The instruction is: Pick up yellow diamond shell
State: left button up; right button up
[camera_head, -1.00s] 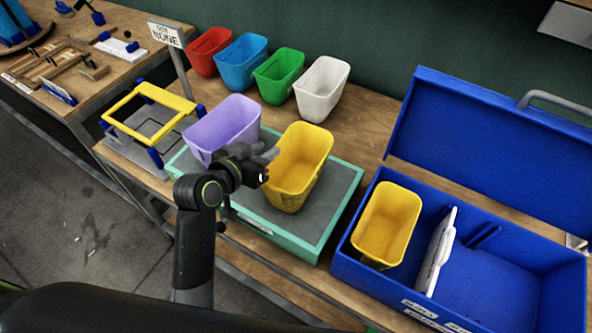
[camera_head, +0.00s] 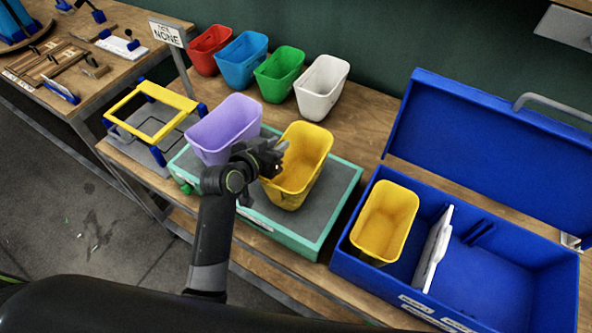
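A yellow bin-shaped shell (camera_head: 307,160) stands upright on the grey top of a green-edged platform (camera_head: 318,215). A second yellow shell (camera_head: 386,222) stands in the left part of the open blue box (camera_head: 508,280). I cannot make out a diamond mark on either. My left gripper (camera_head: 279,159) is at the left rim of the shell on the platform, its fingers apart. It hides part of that rim, and I cannot tell whether it touches. My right gripper is not in view.
A purple shell (camera_head: 224,126) stands on the platform close left of my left gripper. Red (camera_head: 209,50), blue (camera_head: 241,61), green (camera_head: 280,75) and white (camera_head: 322,88) shells stand behind. A yellow-framed stand (camera_head: 150,118) is at left. The blue box's raised lid (camera_head: 490,150) stands at right.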

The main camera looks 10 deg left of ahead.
pick_arm(q)
grip_shut()
